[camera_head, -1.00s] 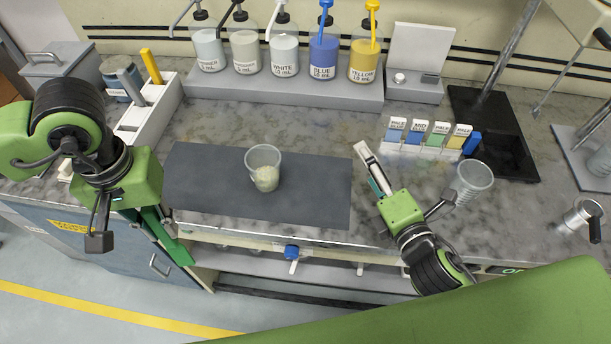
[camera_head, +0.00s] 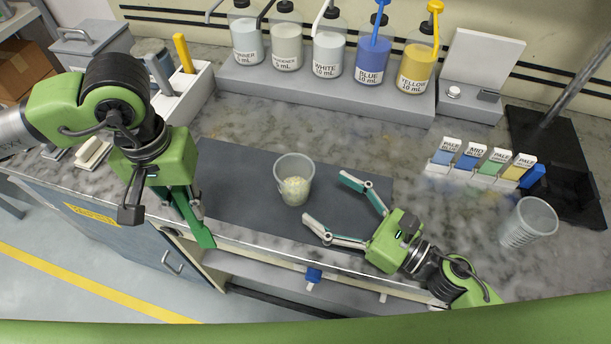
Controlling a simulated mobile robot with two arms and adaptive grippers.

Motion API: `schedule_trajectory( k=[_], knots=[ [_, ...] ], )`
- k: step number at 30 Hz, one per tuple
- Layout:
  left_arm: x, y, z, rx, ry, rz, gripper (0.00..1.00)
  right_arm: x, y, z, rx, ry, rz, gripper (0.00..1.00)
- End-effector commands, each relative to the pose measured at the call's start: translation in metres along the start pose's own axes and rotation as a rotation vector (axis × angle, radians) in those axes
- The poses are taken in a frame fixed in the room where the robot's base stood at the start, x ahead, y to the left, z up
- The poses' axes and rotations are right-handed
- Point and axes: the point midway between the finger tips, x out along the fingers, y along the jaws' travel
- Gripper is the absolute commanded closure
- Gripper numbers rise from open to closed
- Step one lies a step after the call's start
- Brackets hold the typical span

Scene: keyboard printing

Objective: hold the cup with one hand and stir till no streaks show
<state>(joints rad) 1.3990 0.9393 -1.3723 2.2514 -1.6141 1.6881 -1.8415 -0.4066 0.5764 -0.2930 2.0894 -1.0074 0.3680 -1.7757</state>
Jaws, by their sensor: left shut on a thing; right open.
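The clear cup (camera_head: 294,168) stands upright on the dark mat (camera_head: 235,185). Pale, cream-coloured matter lies in its bottom; streaks are too small to tell. My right gripper (camera_head: 326,198) is open, just right of the cup, its two fingers pointing at it and apart from it. My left gripper (camera_head: 186,206) is left of the cup, over the counter's front edge. It is shut on a green tool (camera_head: 200,234), of which a flat green part hangs below the fingers. The tool's far end cannot be made out.
Pump bottles, among them blue (camera_head: 369,62) and yellow (camera_head: 414,68), stand on a grey shelf at the back. A white holder (camera_head: 190,97) with upright tools is at the left.

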Motion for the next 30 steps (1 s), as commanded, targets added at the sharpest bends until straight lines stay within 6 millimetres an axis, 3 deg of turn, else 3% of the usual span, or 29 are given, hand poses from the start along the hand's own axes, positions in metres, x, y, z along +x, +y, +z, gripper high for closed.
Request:
schedule_trajectory(
  k=[9,15,28,30],
  knots=[
    [-0.029,0.0,0.0,0.0,0.0,0.0,1.0,0.061,-0.001,0.005,0.002,-0.003,-0.002,0.25],
    [-0.036,0.0,0.0,0.0,0.0,0.0,1.0,0.085,-0.001,0.003,0.002,-0.002,-0.001,0.25],
    [-0.037,0.0,0.0,0.0,0.0,0.0,1.0,0.093,0.0,0.001,0.003,0.0,-0.001,0.25],
    [-0.037,0.0,0.0,0.0,0.0,0.0,1.0,0.093,0.0,0.001,0.003,0.0,-0.001,0.43]
  ],
)
